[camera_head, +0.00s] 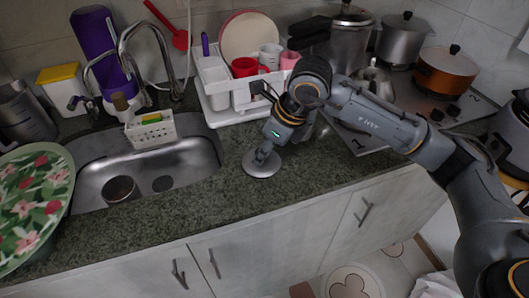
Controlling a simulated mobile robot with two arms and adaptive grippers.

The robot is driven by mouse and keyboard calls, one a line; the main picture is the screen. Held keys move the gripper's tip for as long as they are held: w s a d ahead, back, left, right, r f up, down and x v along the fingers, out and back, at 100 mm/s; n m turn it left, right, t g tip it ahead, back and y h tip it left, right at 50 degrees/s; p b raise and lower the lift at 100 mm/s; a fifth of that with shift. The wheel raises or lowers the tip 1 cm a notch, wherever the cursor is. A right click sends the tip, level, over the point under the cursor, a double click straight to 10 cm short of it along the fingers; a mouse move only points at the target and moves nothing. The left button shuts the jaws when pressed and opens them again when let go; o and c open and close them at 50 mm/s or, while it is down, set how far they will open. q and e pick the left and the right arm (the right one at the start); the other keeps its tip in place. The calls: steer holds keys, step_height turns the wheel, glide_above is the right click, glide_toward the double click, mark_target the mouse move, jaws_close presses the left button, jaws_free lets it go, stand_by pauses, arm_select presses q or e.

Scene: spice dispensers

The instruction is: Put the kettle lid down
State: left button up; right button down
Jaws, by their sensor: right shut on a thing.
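The kettle lid (261,168) is a round, flat silver disc near the front edge of the granite counter, right of the sink. My right gripper (266,152) points down over it and is shut on its knob, which the fingers mostly hide. The lid looks level and very close to the counter; I cannot tell if it touches. A shiny metal vessel, probably the kettle (374,77), is on the stove behind my right forearm and partly hidden by it. My left gripper is out of view.
A white dish rack (214,117) with cups and plates stands behind the gripper. The sink (186,166) is to the left. Several pots, including an orange one (447,70), are at the back right. Counter (310,165) right of the lid is clear.

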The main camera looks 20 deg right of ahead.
steer(key=shift+f, duration=0.8)
steer(key=shift+f, duration=0.2)
steer(key=c, duration=1.1)
jaws_free()
steer(key=shift+o, duration=0.2)
steer(key=shift+r, duration=0.15)
steer(key=shift+r, duration=0.2)
steer(key=v, duration=1.1)
steer(key=shift+s+d+r+b, duration=0.2)
steer(key=shift+s+r+b, duration=0.1)
steer(key=shift+b, duration=0.1)
